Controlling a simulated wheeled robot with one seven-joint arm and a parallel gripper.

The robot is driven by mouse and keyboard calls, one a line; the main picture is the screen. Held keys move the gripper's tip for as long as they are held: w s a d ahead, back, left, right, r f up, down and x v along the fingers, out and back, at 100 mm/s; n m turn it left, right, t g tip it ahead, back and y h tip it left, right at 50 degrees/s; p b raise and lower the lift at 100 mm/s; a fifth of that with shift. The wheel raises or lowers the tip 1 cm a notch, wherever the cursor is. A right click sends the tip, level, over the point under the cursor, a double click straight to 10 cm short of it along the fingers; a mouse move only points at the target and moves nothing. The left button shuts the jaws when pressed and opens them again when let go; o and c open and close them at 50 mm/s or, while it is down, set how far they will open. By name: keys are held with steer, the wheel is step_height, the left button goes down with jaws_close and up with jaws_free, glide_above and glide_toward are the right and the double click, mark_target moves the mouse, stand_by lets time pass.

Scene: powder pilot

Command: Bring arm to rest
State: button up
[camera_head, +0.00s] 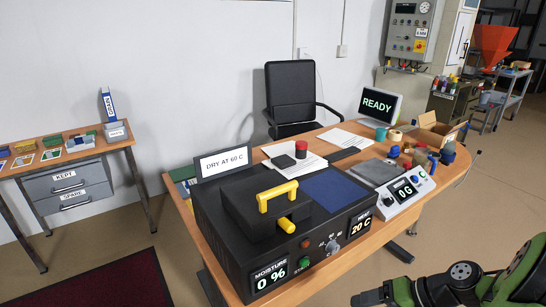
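Part of my arm (465,272), with green and black links, shows at the lower right corner. It is in front of the near right side of the desk (375,243). Its outer links run left along the bottom edge of the picture and are cut off there. No gripper fingers can be made out, so I cannot see whether they hold anything. No gap or contact between the arm and the desk can be judged surely.
A black moisture device (240,235) with a yellow handle fills the desk's near side. A scale (405,192) reading 0 G, a READY monitor (379,104) and an open cardboard box (438,132) stand farther right. A black chair (290,95) is behind.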

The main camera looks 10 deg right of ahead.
steer(key=a+r+n+g+h, duration=0.3)
steer(key=a+r+h, duration=0.3)
steer(key=a, duration=0.4)
steer(key=s+a+r+n+t+h, duration=0.2)
steer(key=s+a+r+t, duration=0.3)
steer(key=s+r, duration=0.4)
step_height(320, 180, up, 12)
steer(key=s+g+p, duration=0.1)
steer(key=p, duration=1.2)
steer(key=shift+a, duration=0.35)
